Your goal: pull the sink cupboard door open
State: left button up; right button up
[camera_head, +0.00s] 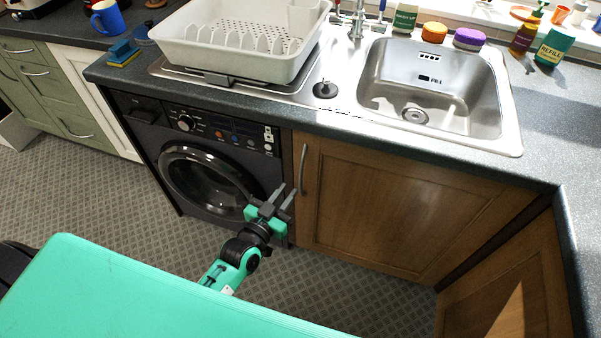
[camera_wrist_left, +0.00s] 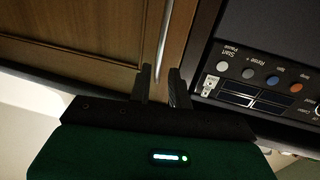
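The sink cupboard door (camera_head: 390,205) is brown wood with a framed panel, under the sink, and looks shut. Its upright metal bar handle (camera_head: 303,168) is near its left edge. In the left wrist view the door (camera_wrist_left: 85,30) fills the upper left, and the handle (camera_wrist_left: 163,45) lines up with the gap between my fingers. My left gripper (camera_head: 287,189) is open and empty, just short of the handle's lower part in the head view. It also shows in the left wrist view (camera_wrist_left: 160,70), fingers apart. I cannot tell whether the fingertips reach past the bar. My right gripper is out of view.
A black washing machine (camera_head: 210,165) stands directly left of the door. The worktop with the steel sink (camera_head: 430,85) and white dish rack (camera_head: 240,45) overhangs above. Another wooden cupboard front (camera_head: 510,285) stands at an angle on the right. Patterned floor (camera_head: 330,285) lies bare before the door.

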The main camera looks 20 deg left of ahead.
aim_at(300, 175)
pick_arm(q)
jog(key=x, duration=0.8)
jog(key=shift+w, duration=0.1)
grip_shut()
